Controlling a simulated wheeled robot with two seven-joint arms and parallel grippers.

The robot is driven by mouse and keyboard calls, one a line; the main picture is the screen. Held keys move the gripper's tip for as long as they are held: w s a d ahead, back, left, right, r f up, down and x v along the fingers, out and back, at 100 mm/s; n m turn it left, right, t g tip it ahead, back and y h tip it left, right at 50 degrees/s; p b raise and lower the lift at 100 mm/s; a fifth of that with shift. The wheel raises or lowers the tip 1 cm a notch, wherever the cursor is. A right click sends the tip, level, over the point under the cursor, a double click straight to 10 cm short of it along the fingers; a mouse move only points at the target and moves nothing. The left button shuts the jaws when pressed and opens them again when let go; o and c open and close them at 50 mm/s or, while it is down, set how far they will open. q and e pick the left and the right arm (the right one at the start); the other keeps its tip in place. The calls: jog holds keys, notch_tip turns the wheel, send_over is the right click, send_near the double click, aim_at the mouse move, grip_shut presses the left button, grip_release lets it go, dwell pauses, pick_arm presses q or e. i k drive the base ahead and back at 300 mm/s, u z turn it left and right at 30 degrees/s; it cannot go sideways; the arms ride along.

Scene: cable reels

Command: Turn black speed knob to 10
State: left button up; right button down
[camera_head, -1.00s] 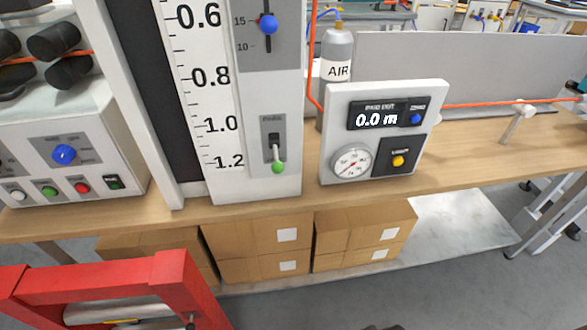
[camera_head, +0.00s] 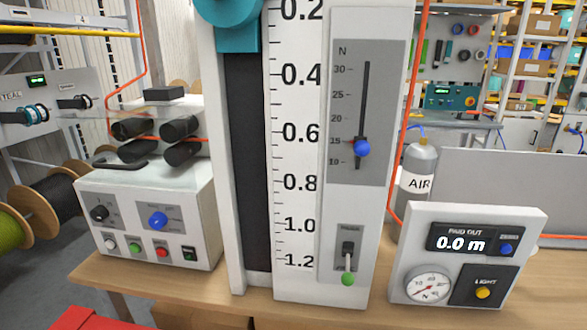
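The black speed knob (camera_head: 100,213) is on the upper left of the front panel of a white control box (camera_head: 205,225), at the left end of the bench. It is small here, and I cannot read its dial or setting. A larger blue knob (camera_head: 158,220) sits to its right on the same panel. White, green and red buttons and a dark rocker switch line up below. Neither of my grippers is in view.
A tall scale panel (camera_head: 300,200) with a blue slider (camera_head: 362,148) and green-tipped lever (camera_head: 348,279) stands right of the box. A paid-out meter (camera_head: 465,215) reads 0.0 m. Black rollers (camera_head: 180,127) sit above the box. A red frame (camera_head: 90,320) shows at the bottom left.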

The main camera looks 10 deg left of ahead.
aim_at(100, 213)
jog(key=u, duration=1.5)
